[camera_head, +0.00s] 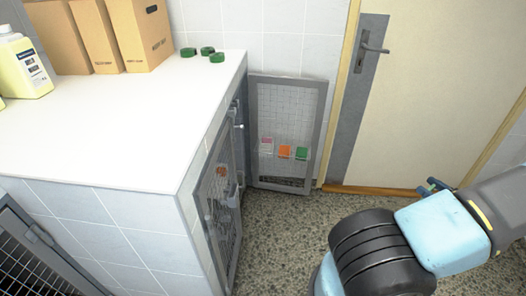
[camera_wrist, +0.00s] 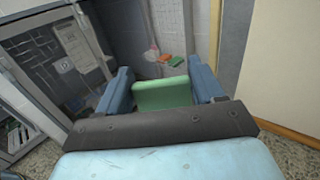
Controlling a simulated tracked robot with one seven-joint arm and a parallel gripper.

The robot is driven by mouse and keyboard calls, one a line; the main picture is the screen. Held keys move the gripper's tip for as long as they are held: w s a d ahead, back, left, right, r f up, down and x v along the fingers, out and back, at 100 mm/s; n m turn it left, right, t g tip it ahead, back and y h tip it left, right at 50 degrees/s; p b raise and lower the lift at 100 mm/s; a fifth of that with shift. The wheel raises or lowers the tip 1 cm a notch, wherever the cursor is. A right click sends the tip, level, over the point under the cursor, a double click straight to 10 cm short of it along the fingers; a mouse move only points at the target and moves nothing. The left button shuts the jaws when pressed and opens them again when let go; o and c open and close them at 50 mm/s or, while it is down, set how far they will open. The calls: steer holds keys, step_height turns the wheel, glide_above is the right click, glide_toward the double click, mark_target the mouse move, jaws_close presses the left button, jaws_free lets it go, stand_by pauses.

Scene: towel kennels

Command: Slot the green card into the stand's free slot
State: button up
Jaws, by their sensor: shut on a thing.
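My gripper (camera_wrist: 163,84) is shut on a green card (camera_wrist: 165,97), which sits between its two blue fingers in the wrist view. In the head view my gripper (camera_head: 435,187) is at the right, in front of the door and apart from the cards on the mesh gate. A pink-and-white card (camera_head: 267,146), an orange card (camera_head: 284,152) and another green card (camera_head: 301,154) show in a row low on that gate. The orange card also shows in the wrist view (camera_wrist: 177,61). The stand's outline and its free slot are too small to make out.
The grey mesh gate (camera_head: 319,110) stands at the counter's far end. A white counter (camera_head: 120,130) fills the left, with cardboard files (camera_head: 100,35), a yellow bottle (camera_head: 24,66) and green round pieces (camera_head: 217,57). A cream door (camera_head: 440,90) stands behind. Speckled floor (camera_head: 285,225) is clear between.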

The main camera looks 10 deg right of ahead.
steer(key=s+a+f+x, duration=0.1)
steer(key=a+f+x, duration=0.2)
steer(key=x, duration=2.2)
steer(key=s+a+f+x, duration=0.2)
steer(key=a+f+x, duration=0.2)
steer(key=x, duration=2.1)
steer(key=s+a+f+x, duration=0.2)
steer(key=a+x, duration=0.3)
steer(key=x, duration=2)
steer(key=shift+a+f, duration=0.4)
steer(key=shift+f, duration=0.35)
steer(key=shift+w, duration=0.15)
